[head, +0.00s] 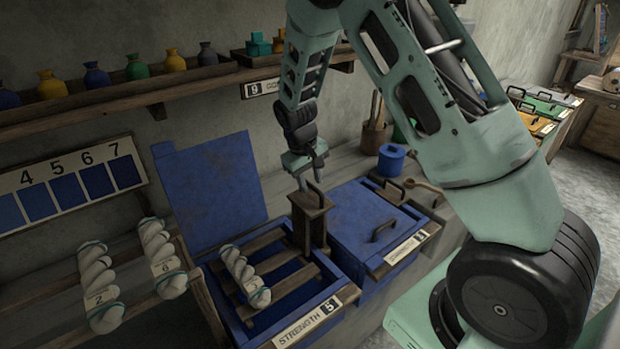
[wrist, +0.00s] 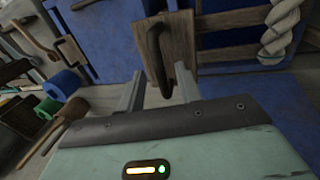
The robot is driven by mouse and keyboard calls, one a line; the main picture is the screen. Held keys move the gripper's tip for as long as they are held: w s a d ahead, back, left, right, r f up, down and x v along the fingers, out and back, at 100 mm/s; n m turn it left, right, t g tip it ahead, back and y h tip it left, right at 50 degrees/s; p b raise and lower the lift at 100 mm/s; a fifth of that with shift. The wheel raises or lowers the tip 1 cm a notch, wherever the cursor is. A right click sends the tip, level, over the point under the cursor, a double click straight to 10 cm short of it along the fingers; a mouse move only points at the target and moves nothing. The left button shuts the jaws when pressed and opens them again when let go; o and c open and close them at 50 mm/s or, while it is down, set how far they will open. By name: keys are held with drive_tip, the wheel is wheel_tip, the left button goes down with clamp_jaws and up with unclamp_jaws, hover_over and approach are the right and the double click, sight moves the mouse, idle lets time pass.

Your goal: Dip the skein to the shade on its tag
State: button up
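A white twisted skein (head: 243,274) lies on the wooden slatted rack (head: 290,289) in the open blue vat (head: 235,325), whose label (head: 308,323) reads "STRENGTH 5". A wooden upright with a dark handle (head: 312,200) stands at the rack's back right. My gripper (head: 306,184) is just above it, pointing down. In the wrist view my gripper (wrist: 159,92) has its fingers apart, with the handle (wrist: 157,50) beyond and between the tips; contact cannot be told.
Two white skeins, one tagged 2 (head: 100,290), hang on a rail at left below a blue shade card (head: 75,185). The vat's raised lid (head: 210,190) stands behind. A closed blue vat (head: 365,225) adjoins at right. A bottle shelf (head: 130,98) runs above.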

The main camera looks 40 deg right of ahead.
clamp_jaws()
wheel_tip(320, 180, down, 18)
drive_tip(key=b, duration=1)
drive_tip(key=shift+f+b, duration=0.2)
drive_tip(key=shift+b, duration=0.15)
drive_tip(key=shift+s+f, duration=0.1)
unclamp_jaws()
drive_tip(key=b, duration=0.1)
approach(303, 203)
drive_tip(key=f, duration=0.2)
drive_tip(key=d+f, duration=0.1)
drive_tip(key=f, duration=0.2)
drive_tip(key=shift+a+r, duration=0.1)
drive_tip(key=shift+r, duration=0.3)
